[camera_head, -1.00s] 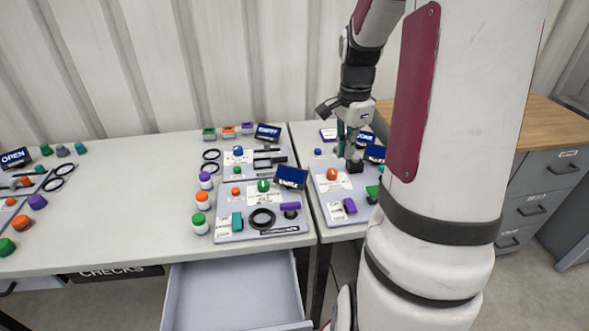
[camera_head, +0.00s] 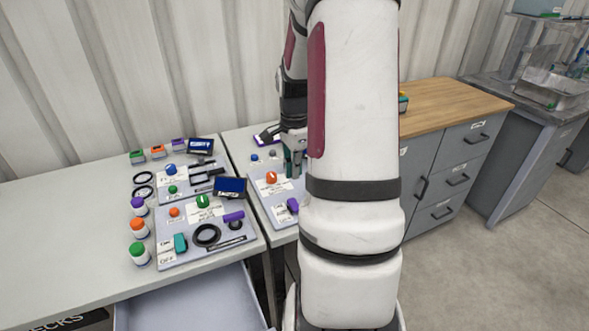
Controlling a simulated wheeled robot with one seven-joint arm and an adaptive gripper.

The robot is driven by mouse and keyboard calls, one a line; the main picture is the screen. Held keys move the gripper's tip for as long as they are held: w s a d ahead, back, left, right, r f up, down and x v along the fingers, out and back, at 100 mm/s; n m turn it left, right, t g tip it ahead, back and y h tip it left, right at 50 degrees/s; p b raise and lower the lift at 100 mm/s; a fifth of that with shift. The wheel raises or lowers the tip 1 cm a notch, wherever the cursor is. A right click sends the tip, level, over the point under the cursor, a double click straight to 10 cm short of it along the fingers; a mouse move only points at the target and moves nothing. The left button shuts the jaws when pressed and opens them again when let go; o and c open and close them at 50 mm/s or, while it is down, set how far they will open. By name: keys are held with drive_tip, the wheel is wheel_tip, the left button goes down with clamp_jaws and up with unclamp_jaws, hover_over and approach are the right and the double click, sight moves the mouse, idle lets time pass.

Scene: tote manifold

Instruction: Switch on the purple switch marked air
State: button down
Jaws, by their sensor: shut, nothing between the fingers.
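A small purple switch (camera_head: 292,206) sits at the lower part of the right-hand panel (camera_head: 262,205), with a white label beside it. Another purple part (camera_head: 233,217) lies on the left-hand panel (camera_head: 165,255). The labels are too small to read, so I cannot tell which purple part is marked air. My gripper (camera_head: 293,168) is shut and empty, pointing down over the right-hand panel, beyond the purple switch and right of an orange knob (camera_head: 271,177). My arm hides the right side of that panel.
Colored jars (camera_head: 138,228) stand left of the left-hand panel, which carries knobs, black rings and a blue display (camera_head: 230,187). An open drawer (camera_head: 190,305) sticks out below the table. A wooden-topped cabinet (camera_head: 445,105) stands to the right. The table's left part is clear.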

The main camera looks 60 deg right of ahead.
sight(293, 203)
wheel_tip(293, 203, down, 11)
drive_tip(key=shift+r, duration=0.2)
idle(0.3)
drive_tip(key=shift+s+a+f, duration=0.1)
drive_tip(key=shift+f, duration=0.25)
drive_tip(key=shift+w+d+r+b, duration=0.2)
drive_tip(key=shift+w+d+b, duration=0.25)
drive_tip(key=shift+w, duration=0.25)
